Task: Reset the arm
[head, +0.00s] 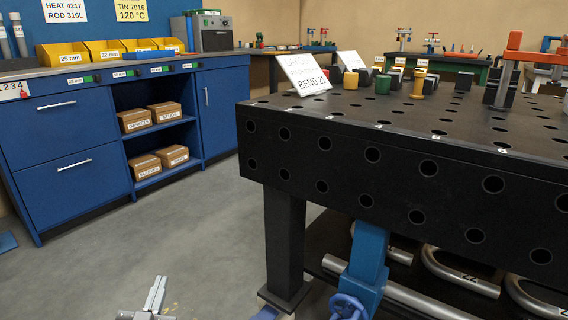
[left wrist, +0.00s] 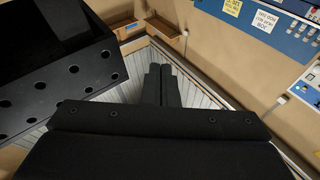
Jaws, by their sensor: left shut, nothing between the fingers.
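My left gripper (head: 155,292) shows at the bottom edge of the head view, left of centre, over the grey floor. Its two fingers lie close together, shut and empty. They also show as dark fingers side by side in the left wrist view (left wrist: 161,84). The gripper is apart from the table and the cabinets. My right gripper is not in view.
A black perforated table (head: 370,160) fills the right side, with a sign (head: 303,73), colored blocks and an orange clamp (head: 530,55). Bent pipes (head: 460,275) lie underneath. Blue cabinets (head: 70,150) with cardboard boxes (head: 136,120) stand left. The floor (head: 190,235) between is clear.

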